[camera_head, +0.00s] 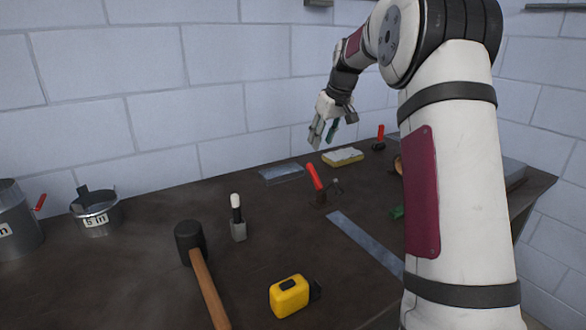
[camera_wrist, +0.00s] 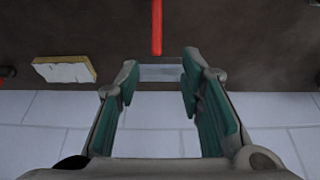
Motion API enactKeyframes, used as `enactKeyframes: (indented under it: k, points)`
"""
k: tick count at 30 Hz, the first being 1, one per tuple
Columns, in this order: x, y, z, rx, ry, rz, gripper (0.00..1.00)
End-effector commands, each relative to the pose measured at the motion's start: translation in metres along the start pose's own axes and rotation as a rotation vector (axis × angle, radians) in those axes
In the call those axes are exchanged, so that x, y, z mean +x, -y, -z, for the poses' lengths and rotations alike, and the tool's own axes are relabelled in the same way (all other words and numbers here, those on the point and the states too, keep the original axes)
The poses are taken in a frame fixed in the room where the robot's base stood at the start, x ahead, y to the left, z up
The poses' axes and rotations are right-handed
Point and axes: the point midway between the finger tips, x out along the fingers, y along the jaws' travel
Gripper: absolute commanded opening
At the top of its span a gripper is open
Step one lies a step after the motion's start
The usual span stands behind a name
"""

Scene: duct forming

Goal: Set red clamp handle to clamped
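A toggle clamp with a red handle (camera_head: 315,177) stands on the dark workbench in the head view. The handle is tilted, leaning up and to the left from its dark base. In the wrist view the red handle (camera_wrist: 157,28) shows at the top middle, ahead of the fingers; its base is out of that picture. My gripper (camera_head: 323,138) is above and behind the clamp, near the wall, with its fingers pointing down. In the wrist view my gripper (camera_wrist: 160,72) is open, with the fingers apart and nothing held. It appears clear of the handle.
A second red-handled clamp (camera_head: 380,136) stands farther back right. A mallet (camera_head: 192,240), tape measure (camera_head: 289,296) and metal cans (camera_head: 97,213) are toward the front and left.

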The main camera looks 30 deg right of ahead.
Motion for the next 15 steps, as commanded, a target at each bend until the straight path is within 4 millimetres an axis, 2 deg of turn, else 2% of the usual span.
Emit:
enactKeyframes:
  k: [3,8,15]
  points:
    - [0.009,-0.007,0.002,0.002,-0.003,0.002,0.35]
    - [0.024,-0.007,0.001,0.001,-0.001,0.003,0.35]
    - [0.07,-0.006,0.001,0.001,0.001,0.004,0.35]
